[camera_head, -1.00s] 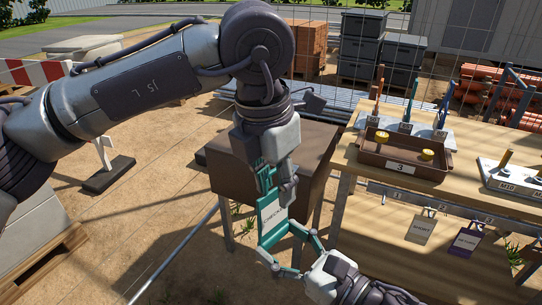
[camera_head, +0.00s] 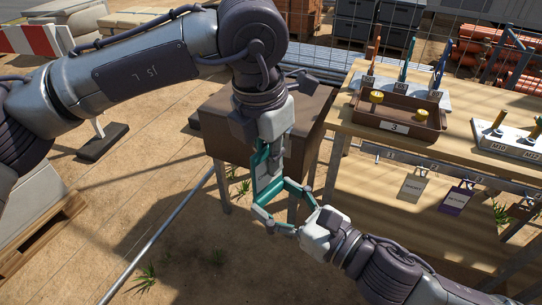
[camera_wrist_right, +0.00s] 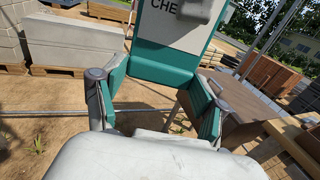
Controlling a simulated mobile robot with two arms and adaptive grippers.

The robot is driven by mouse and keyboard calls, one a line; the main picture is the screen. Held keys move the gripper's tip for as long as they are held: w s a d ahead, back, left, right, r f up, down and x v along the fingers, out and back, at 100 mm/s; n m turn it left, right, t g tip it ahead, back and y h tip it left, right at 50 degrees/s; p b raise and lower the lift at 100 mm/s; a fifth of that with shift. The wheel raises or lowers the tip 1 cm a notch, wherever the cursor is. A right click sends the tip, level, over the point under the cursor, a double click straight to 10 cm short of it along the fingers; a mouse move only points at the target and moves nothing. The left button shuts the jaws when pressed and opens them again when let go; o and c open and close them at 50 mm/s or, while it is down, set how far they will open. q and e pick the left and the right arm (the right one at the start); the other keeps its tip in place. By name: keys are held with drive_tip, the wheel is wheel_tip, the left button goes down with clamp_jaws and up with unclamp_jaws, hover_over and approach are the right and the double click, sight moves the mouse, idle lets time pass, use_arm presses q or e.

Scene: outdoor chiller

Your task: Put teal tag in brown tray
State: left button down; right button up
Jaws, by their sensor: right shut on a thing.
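The teal tag (camera_head: 268,179) has a white label and hangs upright between my two grippers, left of the wooden table. In the right wrist view the tag (camera_wrist_right: 165,67) shows large, with the letters "CHE" readable. My right gripper (camera_head: 273,194) is shut on the tag's lower part from below, one teal finger at each side. My left gripper (camera_head: 271,152) is above, at the tag's upper end; whether its fingers grip is hidden. The brown tray (camera_head: 370,119), labelled 3, stands on the table and holds two yellow round pieces.
The wooden table (camera_head: 465,118) also carries a white block (camera_head: 508,140) marked M10 and a rack of colored handles. A beige tag (camera_head: 412,187) and a purple tag (camera_head: 458,198) hang at its front. A brown box-like stand (camera_head: 220,125) is behind my grippers.

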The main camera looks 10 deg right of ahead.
drive_tip(key=o, duration=1.7)
drive_tip(key=shift+r, duration=0.15)
drive_tip(key=shift+o, duration=0.9)
